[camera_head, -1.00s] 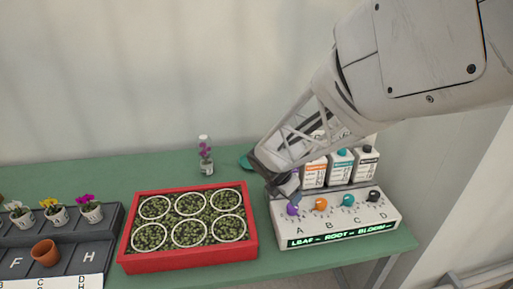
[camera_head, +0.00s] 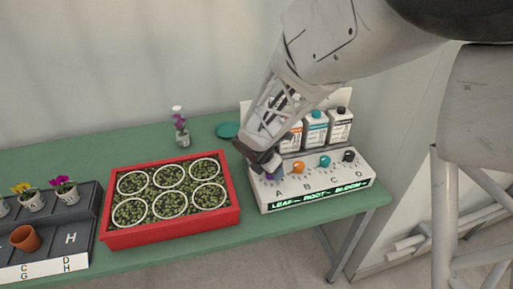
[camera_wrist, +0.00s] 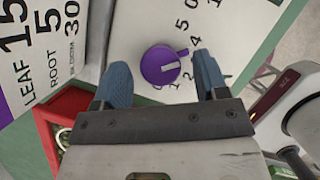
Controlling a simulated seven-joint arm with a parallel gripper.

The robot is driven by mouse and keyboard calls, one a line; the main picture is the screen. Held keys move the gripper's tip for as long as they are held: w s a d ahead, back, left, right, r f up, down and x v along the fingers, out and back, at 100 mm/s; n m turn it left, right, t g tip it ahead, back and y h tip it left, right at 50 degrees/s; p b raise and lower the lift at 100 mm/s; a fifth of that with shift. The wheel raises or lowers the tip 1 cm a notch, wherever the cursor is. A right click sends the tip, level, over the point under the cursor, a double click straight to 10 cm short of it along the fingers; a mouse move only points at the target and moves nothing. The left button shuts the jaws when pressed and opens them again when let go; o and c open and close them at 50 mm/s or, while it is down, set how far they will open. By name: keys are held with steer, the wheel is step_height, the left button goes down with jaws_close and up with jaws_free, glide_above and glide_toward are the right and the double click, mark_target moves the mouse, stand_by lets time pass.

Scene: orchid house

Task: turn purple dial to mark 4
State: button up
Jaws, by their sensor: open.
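The purple dial (camera_wrist: 157,62) sits on the white panel between my two fingers in the wrist view. Its raised tab points up and right, near the printed 4 (camera_wrist: 196,42), and a pale line marks its top. I cannot tell its exact setting. The marks 0, 1 and 2 show below and right of it; the right finger may hide the 3. My gripper (camera_wrist: 160,62) is open, with a blue finger either side of the dial and visible gaps. In the head view my gripper (camera_head: 262,165) largely covers the purple dial (camera_head: 271,176) at the panel's left end.
Orange (camera_head: 298,167), teal (camera_head: 324,161) and black (camera_head: 348,156) dials continue rightward. Bottles (camera_head: 316,128) stand behind them. A red tray (camera_head: 170,228) of plants is close on the left. A teal disc (camera_head: 228,130) and a vial with a flower (camera_head: 181,130) are behind.

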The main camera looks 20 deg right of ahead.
steer(key=c, duration=0.9)
steer(key=shift+n+t, duration=0.3)
steer(key=shift+n, duration=0.6)
steer(key=o, duration=0.9)
